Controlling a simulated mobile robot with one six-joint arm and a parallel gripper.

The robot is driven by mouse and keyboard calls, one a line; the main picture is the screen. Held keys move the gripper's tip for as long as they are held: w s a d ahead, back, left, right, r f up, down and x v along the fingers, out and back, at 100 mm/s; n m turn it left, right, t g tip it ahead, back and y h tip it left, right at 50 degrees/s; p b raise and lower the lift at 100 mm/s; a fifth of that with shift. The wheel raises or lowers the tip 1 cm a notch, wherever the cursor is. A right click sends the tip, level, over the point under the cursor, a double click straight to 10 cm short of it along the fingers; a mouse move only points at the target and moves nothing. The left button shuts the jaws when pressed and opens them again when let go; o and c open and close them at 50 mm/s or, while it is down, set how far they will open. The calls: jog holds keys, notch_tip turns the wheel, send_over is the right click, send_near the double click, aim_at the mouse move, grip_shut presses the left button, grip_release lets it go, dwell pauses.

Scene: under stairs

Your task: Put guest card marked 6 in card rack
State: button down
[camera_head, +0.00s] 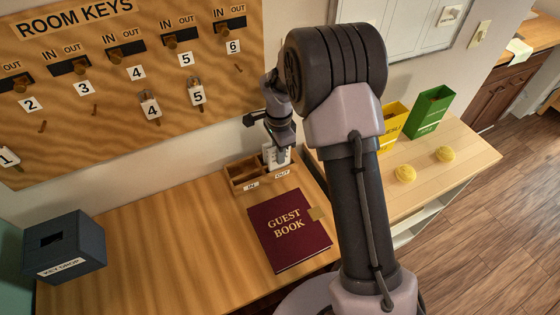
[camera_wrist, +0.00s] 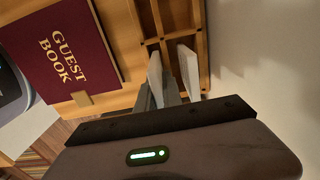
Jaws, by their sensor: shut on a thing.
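The card rack (camera_head: 236,186) is a small wooden tray with IN and OUT labels on its front, on the desk against the wall. My gripper (camera_head: 274,146) points down over its OUT side. In the wrist view my gripper (camera_wrist: 159,97) is shut on a thin white card (camera_wrist: 155,70), seen nearly edge-on at the rack (camera_wrist: 152,41). Its number cannot be read. Another white card or card stack (camera_wrist: 188,70) stands beside it in a rack compartment. Whether the held card touches the rack floor cannot be told.
A red guest book (camera_head: 290,230) lies in front of the rack. A dark key drop box (camera_head: 64,245) stands at the desk's left. The room keys board (camera_head: 120,100) hangs behind. Yellow balls (camera_head: 405,174) and yellow and green boxes (camera_head: 430,110) are at the right.

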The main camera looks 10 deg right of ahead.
jog(key=shift+f+b, duration=0.3)
jog(key=shift+f, duration=1.05)
jog(key=c, duration=1.5)
grip_release()
notch_tip(320, 180, up, 13)
jog(key=shift+s+f+p, duration=0.1)
jog(key=shift+f+p, duration=0.05)
jog(key=shift+p, duration=1.1)
jog(key=s+a+r+n+t+y, duration=0.1)
jog(key=s+r+n+t, duration=0.15)
jog(key=s+r, duration=0.55)
jog(key=s+a+r+n+t, duration=0.1)
jog(key=s+r+n, duration=0.3)
jog(key=s+r, duration=0.4)
jog(key=s+a+n+t+y, duration=0.1)
jog(key=s+n, duration=0.4)
jog(key=s, duration=0.7)
jog(key=shift+a+r+t, duration=0.4)
jog(key=shift+t, duration=0.25)
notch_tip(320, 180, down, 15)
jog(key=b, duration=1.5)
jog(key=shift+f, duration=0.15)
